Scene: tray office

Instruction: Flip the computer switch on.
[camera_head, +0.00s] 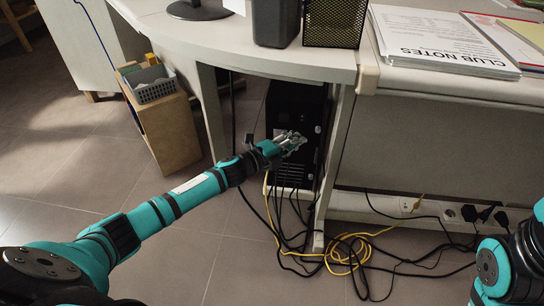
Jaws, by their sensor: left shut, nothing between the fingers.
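The computer (309,106) is a black tower standing under the desk, in the middle of the head view. Its lower part has a grille and cables hanging by it. My left gripper (296,139) is in front of the tower's near face, shut and empty, with the arm reaching in from the left. Whether the fingertips touch the tower I cannot tell. The switch is not clearly visible; the gripper covers part of that face. My right arm shows at the lower right edge, but its gripper is not in view.
The desk (250,52) overhangs the tower, and a desk leg (336,150) stands just right of it. Black and yellow cables (345,250) lie tangled on the floor. A power strip (400,207) runs along the right. A wooden box (168,128) with a grey basket (154,90) stands left.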

